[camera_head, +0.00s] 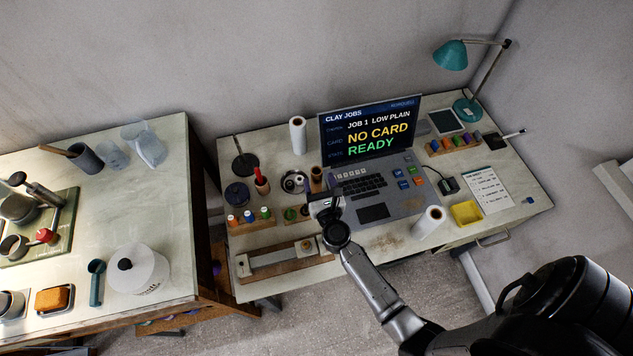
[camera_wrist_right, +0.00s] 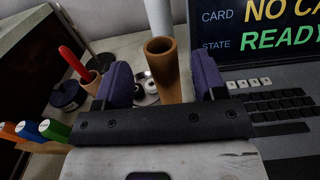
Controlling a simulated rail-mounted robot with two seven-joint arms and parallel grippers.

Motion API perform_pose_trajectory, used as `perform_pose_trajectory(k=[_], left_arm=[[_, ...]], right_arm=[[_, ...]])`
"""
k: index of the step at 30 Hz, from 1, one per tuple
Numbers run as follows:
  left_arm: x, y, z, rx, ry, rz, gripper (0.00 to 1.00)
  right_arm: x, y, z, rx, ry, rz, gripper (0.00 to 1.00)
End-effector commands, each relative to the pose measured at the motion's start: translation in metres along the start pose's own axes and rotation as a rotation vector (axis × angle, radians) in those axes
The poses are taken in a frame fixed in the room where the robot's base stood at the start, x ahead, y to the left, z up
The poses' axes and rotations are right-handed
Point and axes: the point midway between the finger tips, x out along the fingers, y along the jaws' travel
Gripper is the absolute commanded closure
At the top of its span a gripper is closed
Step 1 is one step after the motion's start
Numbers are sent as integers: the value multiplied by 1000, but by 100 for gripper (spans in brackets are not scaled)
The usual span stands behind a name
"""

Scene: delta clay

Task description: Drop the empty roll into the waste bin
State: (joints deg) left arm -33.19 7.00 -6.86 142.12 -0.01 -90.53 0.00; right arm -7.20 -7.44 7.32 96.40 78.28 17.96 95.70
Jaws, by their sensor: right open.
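The empty roll, a bare brown cardboard tube (camera_wrist_right: 165,72), stands upright between the two spread purple-padded fingers of my right gripper (camera_wrist_right: 163,82) in the wrist view. A gap shows on its left; on its right, the finger is close, and I cannot tell whether it touches. In the head view the tube (camera_head: 316,178) shows just behind my right gripper (camera_head: 325,200), over the middle of the desk. The gripper is open. The tube's lower end is hidden by the gripper body. I cannot make out a waste bin in either view. My left gripper is not in view.
A laptop (camera_head: 372,180) stands close right of the gripper. A metal dish (camera_head: 293,182) and a red-handled tool (camera_head: 260,180) are left. A wooden rig (camera_head: 283,259) lies in front.

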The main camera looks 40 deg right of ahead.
Motion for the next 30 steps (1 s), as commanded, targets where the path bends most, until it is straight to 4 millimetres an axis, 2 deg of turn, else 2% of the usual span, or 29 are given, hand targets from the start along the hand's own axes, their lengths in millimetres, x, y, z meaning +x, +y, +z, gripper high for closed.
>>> perform_pose_trajectory(k=[5,15,26,30], left_arm=[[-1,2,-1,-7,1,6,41],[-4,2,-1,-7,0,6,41],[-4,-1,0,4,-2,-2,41],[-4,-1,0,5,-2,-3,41]], right_arm=[[8,0,1,-1,0,1,36],[49,-2,3,-2,-1,0,36],[55,-2,2,-2,0,0,36],[55,-2,2,-2,0,1,48]])
